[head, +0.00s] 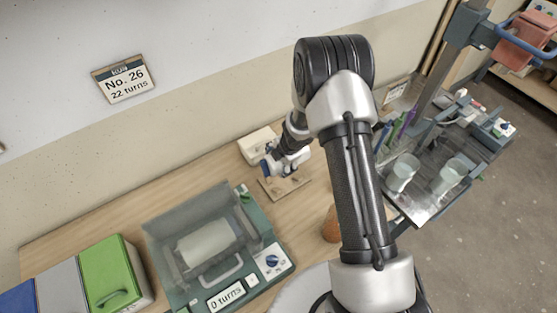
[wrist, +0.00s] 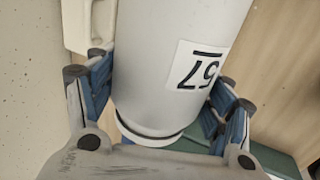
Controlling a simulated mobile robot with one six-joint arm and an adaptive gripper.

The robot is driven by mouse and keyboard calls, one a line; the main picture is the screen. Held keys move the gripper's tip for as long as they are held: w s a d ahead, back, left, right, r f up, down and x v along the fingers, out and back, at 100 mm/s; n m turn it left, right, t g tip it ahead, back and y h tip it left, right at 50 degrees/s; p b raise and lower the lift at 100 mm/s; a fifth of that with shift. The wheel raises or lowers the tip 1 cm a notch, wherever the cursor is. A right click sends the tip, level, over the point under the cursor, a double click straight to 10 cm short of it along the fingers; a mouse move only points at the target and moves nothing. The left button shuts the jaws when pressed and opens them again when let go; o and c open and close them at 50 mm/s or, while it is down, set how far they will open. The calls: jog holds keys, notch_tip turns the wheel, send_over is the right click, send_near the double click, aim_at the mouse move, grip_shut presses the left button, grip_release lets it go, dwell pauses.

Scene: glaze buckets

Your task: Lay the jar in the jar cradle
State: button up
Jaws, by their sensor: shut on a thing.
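My gripper (wrist: 162,88) is shut on a white jar (wrist: 165,60) with a label reading 57, upside down in the wrist view. Blue finger pads lie on both sides of the jar, and its rounded, stepped end faces the palm. In the head view my gripper (head: 283,165) is over the back of the wooden table, above a small tan board; the jar is mostly hidden there by the gripper. A green machine (head: 264,240) stands to the left, with a clear raised cover and a "0 turns" display. A pale rounded piece (head: 205,243) lies inside; I cannot tell whether this is the cradle.
Green, grey and blue bins (head: 112,272) stand at the far left. A cream box (head: 259,143) is behind my gripper, and a brown cone-like object (head: 331,226) is beside my arm. Clear beakers (head: 403,172) stand on a dark bench at right. A wall sign reads "No. 26, 22 turns" (head: 124,80).

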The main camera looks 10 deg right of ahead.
jog(key=shift+w+f+b, duration=0.1)
jog(key=shift+f+b, duration=4.05)
jog(key=shift+f, duration=0.1)
jog(key=o, duration=1.2)
jog(key=shift+o, duration=1.3)
jog(key=shift+s+f, duration=0.15)
jog(key=shift+s, duration=0.05)
jog(key=v, duration=1.2)
jog(key=shift+w, duration=0.15)
